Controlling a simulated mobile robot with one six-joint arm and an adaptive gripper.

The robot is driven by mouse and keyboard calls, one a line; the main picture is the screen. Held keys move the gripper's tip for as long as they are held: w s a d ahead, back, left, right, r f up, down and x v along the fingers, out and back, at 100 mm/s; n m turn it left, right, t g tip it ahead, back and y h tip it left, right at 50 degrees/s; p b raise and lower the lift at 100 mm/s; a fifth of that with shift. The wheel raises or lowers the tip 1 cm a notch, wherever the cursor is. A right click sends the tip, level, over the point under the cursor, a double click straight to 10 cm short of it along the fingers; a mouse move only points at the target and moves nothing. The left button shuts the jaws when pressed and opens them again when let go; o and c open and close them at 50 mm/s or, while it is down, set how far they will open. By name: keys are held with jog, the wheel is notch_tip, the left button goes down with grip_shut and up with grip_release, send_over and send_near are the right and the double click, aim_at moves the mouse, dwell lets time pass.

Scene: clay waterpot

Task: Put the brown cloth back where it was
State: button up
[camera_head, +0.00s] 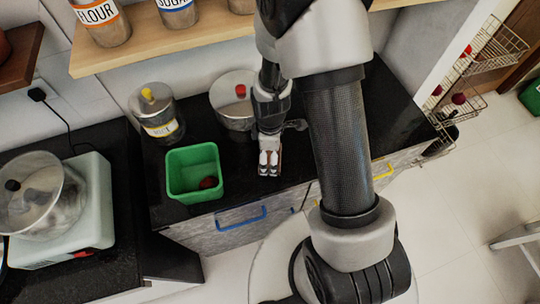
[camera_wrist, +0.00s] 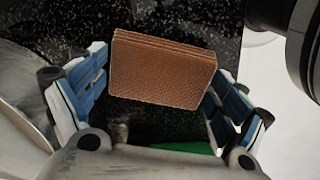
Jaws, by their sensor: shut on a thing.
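The brown cloth (camera_wrist: 163,66) is a folded, textured block between the two blue-padded fingers of my gripper (camera_wrist: 153,82) in the wrist view. My gripper is shut on it. In the head view my gripper (camera_head: 269,165) points down over the front part of the black counter, to the right of the green bin. Only a thin brown edge of the cloth shows there, beside the fingers. I cannot tell whether the cloth touches the counter.
A green bin (camera_head: 176,190) with a dark red thing inside stands left of my gripper. A lidded metal canister (camera_head: 154,113) and a large pot with a red knob (camera_head: 229,103) stand behind. A wooden shelf (camera_head: 170,46) hangs above. Blue and yellow drawer handles stick out in front.

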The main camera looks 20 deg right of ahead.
jog(key=shift+f, duration=0.6)
jog(key=shift+f, duration=0.15)
jog(key=o, duration=0.8)
jog(key=shift+o, duration=0.2)
